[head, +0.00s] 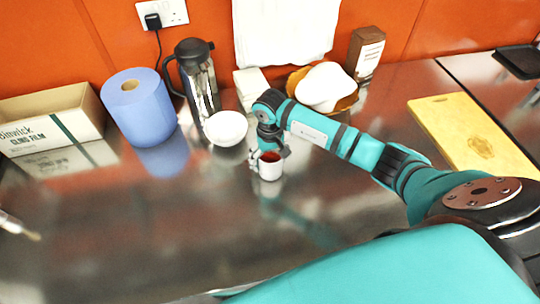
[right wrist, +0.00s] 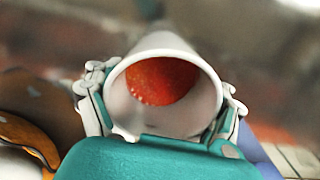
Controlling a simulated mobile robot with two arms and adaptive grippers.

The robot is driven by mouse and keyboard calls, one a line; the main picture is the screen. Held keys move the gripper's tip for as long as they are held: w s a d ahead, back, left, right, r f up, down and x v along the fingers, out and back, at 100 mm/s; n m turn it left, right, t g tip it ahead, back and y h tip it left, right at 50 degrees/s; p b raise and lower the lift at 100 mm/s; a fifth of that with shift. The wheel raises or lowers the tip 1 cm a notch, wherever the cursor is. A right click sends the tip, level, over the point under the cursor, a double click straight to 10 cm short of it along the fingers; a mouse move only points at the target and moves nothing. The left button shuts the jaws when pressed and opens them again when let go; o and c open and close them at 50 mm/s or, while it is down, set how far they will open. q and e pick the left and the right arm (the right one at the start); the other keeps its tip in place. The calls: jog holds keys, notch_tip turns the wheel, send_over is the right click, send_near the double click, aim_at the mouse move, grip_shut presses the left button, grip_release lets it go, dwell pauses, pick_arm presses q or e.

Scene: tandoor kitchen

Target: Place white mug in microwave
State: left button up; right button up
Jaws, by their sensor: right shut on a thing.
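The white mug (head: 270,170) is at the middle of the steel counter in the head view, with something red inside it. My right gripper (head: 267,160) is shut on the mug, its fingers on either side. In the right wrist view the mug (right wrist: 165,48) is seen from above its rim, with a red round thing (right wrist: 160,80) inside, and the gripper fingers (right wrist: 160,100) hold both sides. I cannot tell whether the mug touches the counter. No microwave shows.
A white bowl (head: 226,128), a steel flask (head: 199,85), a blue paper roll (head: 138,105) and a film box (head: 45,122) stand along the back. A basket (head: 345,102) and a yellow board (head: 472,135) are to the right. The front-left counter is mostly clear.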

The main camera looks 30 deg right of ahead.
jog(key=shift+f+b, duration=0.25)
jog(key=shift+b, duration=0.1)
jog(key=o, duration=1.5)
jog(key=shift+r, duration=0.1)
